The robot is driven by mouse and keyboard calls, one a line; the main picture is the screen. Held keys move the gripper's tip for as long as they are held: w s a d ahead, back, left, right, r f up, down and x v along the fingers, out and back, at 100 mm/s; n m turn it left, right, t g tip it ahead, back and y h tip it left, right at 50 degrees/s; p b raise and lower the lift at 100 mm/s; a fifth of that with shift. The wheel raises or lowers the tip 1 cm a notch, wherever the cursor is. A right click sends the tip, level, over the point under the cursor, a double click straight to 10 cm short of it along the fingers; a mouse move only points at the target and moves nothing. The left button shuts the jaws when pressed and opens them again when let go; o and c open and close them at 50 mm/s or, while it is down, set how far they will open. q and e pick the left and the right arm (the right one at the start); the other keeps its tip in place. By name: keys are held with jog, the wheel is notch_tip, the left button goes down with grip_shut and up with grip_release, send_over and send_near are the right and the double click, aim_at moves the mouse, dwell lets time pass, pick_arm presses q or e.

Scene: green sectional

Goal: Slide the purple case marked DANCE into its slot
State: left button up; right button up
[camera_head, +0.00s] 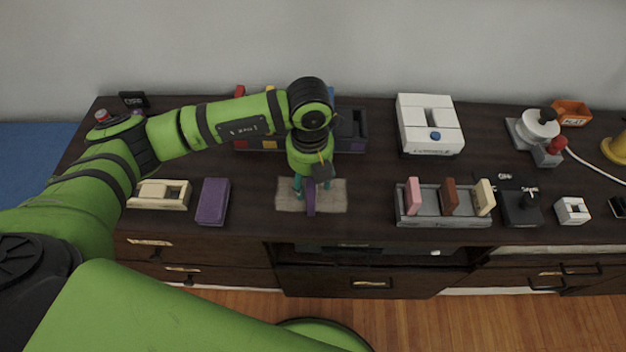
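My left gripper (313,184) points down over a small beige mat (335,196) at the middle of the table. No marking on the case can be read from here. A dark slotted rack (361,145) stands behind, partly hidden by my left arm. Red, yellow and blue pieces show at it, and a dark opening shows near its right end. My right gripper is not in view.
A purple block (213,201) and a cream device (160,194) lie left of the mat. A grey rack (440,218) with pink, brown and cream upright pieces stands to the right. A white box (429,125) is behind it. The table's front edge is close to the mat.

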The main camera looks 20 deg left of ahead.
pick_arm(q)
jog(key=shift+w+f, duration=0.1)
jog(key=shift+f, duration=0.85)
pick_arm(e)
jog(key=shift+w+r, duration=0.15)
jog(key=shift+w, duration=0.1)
pick_arm(q)
jog(key=shift+c, duration=0.4)
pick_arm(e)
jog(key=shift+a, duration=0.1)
pick_arm(q)
grip_shut()
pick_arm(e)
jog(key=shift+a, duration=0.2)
pick_arm(q)
jog(key=shift+r, duration=0.15)
